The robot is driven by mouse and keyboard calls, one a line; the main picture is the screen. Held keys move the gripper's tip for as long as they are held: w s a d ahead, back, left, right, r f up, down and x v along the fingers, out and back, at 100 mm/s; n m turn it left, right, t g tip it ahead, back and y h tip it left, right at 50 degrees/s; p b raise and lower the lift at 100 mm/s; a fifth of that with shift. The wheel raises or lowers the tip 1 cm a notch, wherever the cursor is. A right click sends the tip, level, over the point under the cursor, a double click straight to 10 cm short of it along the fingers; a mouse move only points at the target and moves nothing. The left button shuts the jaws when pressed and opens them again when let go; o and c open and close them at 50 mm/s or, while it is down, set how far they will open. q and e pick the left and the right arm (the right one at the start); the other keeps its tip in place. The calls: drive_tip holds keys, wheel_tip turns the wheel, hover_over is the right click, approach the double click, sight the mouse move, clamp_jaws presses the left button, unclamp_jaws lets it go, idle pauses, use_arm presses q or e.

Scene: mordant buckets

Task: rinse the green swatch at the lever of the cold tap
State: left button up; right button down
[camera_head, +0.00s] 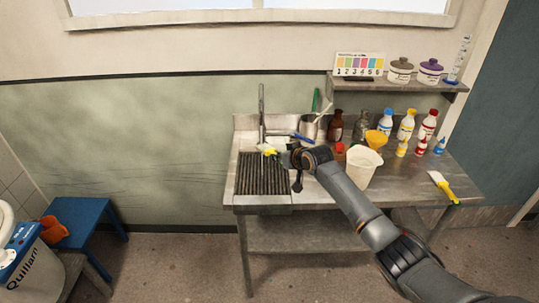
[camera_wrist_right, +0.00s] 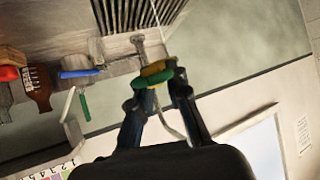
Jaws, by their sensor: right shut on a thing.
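My right gripper (camera_head: 280,151) is over the back of the ribbed sink drainer (camera_head: 262,180), close by the tall tap (camera_head: 262,112). In the right wrist view its fingers (camera_wrist_right: 157,84) are shut on a small green piece, which looks like the green swatch (camera_wrist_right: 146,83), with yellow (camera_wrist_right: 160,69) beside it. In the head view only a yellow bit shows at the fingertips; the green is hard to make out there. A blue, handle-like thing (camera_head: 303,137) lies right of the tap; I cannot tell whether it is a lever. My left gripper is not in view.
A white bucket (camera_head: 360,168), a yellow funnel (camera_head: 376,138) and several bottles stand on the worktop right of the sink. A yellow-handled brush (camera_head: 443,187) lies near the right end. A shelf (camera_head: 395,84) with jars hangs above. A blue stool (camera_head: 80,222) stands at left.

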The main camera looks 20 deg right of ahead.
drive_tip(key=shift+a, duration=0.15)
drive_tip(key=shift+a, duration=0.35)
drive_tip(key=shift+d, duration=0.2)
drive_tip(key=shift+d, duration=0.3)
drive_tip(key=shift+a+p, duration=0.15)
drive_tip(key=shift+p, duration=0.15)
drive_tip(key=shift+a, duration=0.35)
